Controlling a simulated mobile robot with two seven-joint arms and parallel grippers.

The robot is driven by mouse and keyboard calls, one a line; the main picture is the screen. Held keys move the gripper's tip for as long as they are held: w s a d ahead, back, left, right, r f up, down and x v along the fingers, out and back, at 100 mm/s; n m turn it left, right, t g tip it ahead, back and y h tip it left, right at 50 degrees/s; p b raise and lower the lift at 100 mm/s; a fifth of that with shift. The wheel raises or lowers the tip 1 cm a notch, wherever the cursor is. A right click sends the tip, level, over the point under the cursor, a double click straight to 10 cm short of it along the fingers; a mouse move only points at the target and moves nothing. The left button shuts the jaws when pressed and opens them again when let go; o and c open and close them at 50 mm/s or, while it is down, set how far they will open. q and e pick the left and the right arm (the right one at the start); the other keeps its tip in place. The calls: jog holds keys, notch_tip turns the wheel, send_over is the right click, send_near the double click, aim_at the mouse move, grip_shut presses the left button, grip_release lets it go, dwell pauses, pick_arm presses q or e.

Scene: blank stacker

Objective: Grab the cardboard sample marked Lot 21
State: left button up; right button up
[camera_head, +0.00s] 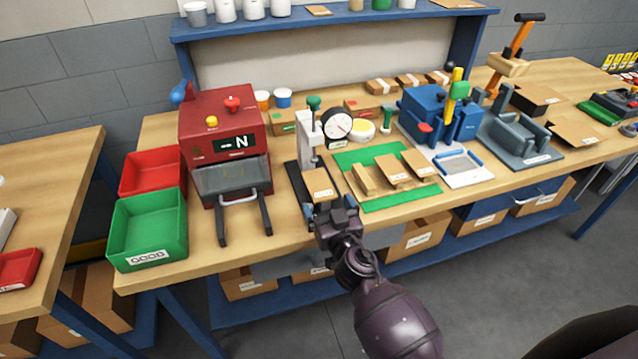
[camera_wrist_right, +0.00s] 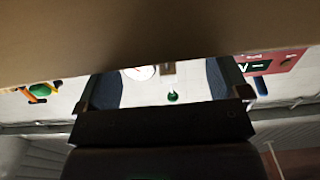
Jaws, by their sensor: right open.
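A tan cardboard sample (camera_head: 319,184) with a small white label sits at the dial-gauge stand (camera_head: 309,150). More cardboard samples lie on the green-edged mat to the right, among them one in the middle (camera_head: 392,167) and one at the right (camera_head: 419,162). No lot number is legible, so I cannot tell which is Lot 21. My right gripper (camera_head: 335,212) is open at the near edge of the sample by the stand. In the right wrist view, a brown cardboard surface (camera_wrist_right: 150,40) fills the top, across the open fingers (camera_wrist_right: 163,90). My left gripper is not in view.
A red machine marked N (camera_head: 222,135) stands left of the stand, with green (camera_head: 150,228) and red (camera_head: 152,172) bins beside it. The green-edged mat (camera_head: 400,200) and a blue press (camera_head: 430,115) stand to the right. A blue shelf (camera_head: 330,23) runs behind.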

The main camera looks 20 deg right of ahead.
aim_at(326, 200)
jog(key=shift+w+d, duration=0.1)
jog(key=shift+w, duration=1.55)
jog(key=shift+c, duration=0.2)
jog(key=c, duration=1)
